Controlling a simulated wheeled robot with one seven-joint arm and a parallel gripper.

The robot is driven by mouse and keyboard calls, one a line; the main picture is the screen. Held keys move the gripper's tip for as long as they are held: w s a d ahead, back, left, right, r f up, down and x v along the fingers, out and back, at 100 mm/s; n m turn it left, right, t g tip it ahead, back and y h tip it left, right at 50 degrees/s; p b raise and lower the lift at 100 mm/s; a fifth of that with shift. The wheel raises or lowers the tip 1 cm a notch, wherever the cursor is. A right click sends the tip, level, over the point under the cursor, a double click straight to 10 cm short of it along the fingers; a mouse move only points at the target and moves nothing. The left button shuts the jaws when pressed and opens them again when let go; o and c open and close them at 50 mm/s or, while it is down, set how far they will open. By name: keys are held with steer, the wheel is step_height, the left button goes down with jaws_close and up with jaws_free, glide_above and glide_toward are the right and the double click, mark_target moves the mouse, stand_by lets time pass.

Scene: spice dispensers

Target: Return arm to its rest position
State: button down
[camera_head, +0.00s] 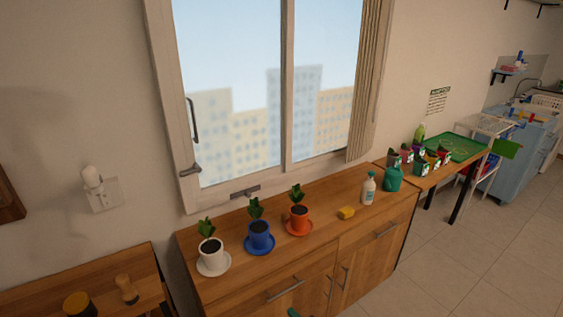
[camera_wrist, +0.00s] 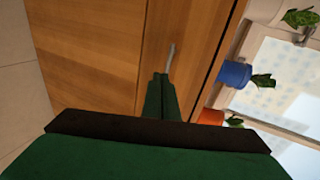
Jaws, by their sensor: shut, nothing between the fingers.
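My gripper (camera_wrist: 162,80) shows in the wrist view as two green fingers pressed together, shut and empty. They point toward a metal handle (camera_wrist: 171,52) on the wooden cabinet front (camera_wrist: 90,45); I cannot tell how far apart they are. In the head view only a small green tip of my gripper (camera_head: 293,313) shows at the bottom edge, in front of the cabinet (camera_head: 365,262). The rest of my arm is out of that view.
On the cabinet top stand a white pot (camera_head: 212,256), a blue pot (camera_head: 260,236) and an orange pot (camera_head: 299,219) with plants on saucers, a yellow sponge (camera_head: 346,213) and a bottle (camera_head: 369,189). A lower wooden table (camera_head: 100,280) is at left. Tiled floor (camera_head: 470,250) is clear at right.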

steer(key=s+f+n+h, duration=0.1)
steer(key=s+f+h, duration=0.1)
steer(key=s+f, duration=0.3)
steer(key=s+f+h, duration=0.1)
steer(key=s+f, duration=0.1)
steer(key=s, duration=0.6)
steer(key=s+a+n+h, duration=0.1)
steer(key=s+n+h, duration=0.2)
steer(key=s, duration=1.2)
steer(key=s+a+r+n+t, duration=0.1)
steer(key=s+a+r+n, duration=0.1)
steer(key=s+r, duration=0.7)
steer(key=s+a+r+n+t, duration=0.1)
steer(key=s+r+n+t, duration=0.1)
steer(key=s+r+n, duration=0.3)
steer(key=s+r, duration=0.4)
steer(key=r, duration=0.4)
steer(key=shift+a+r+n+h, duration=0.3)
steer(key=shift+a+r+h, duration=0.1)
